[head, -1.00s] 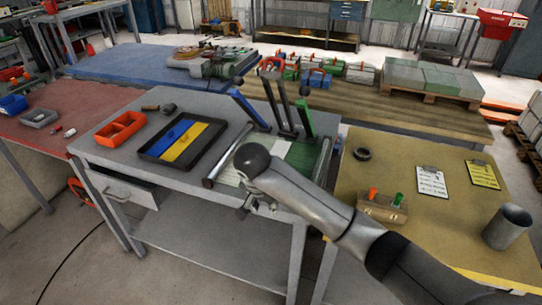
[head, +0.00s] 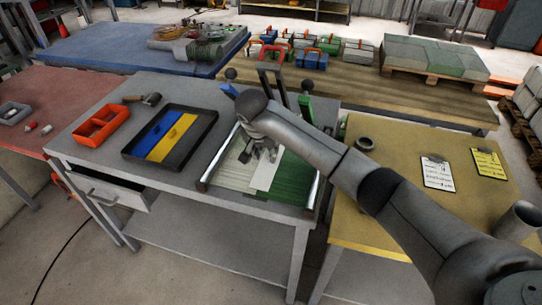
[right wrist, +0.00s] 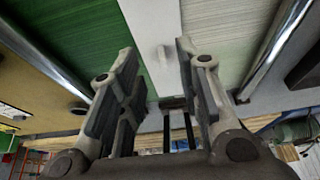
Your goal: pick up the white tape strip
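My right gripper (head: 262,153) is over the band, fingers pointing down. In the right wrist view its fingers (right wrist: 157,46) are apart, with the strip showing between them and nothing held. My left gripper is not in view.
Metal rails (head: 220,155) flank the sheets. A black tray (head: 203,138) with blue and yellow parts and an orange bin (head: 101,125) stand to the left. Upright dark posts rise behind the gripper. A yellow-topped table (head: 395,205) holds clipboards at the right.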

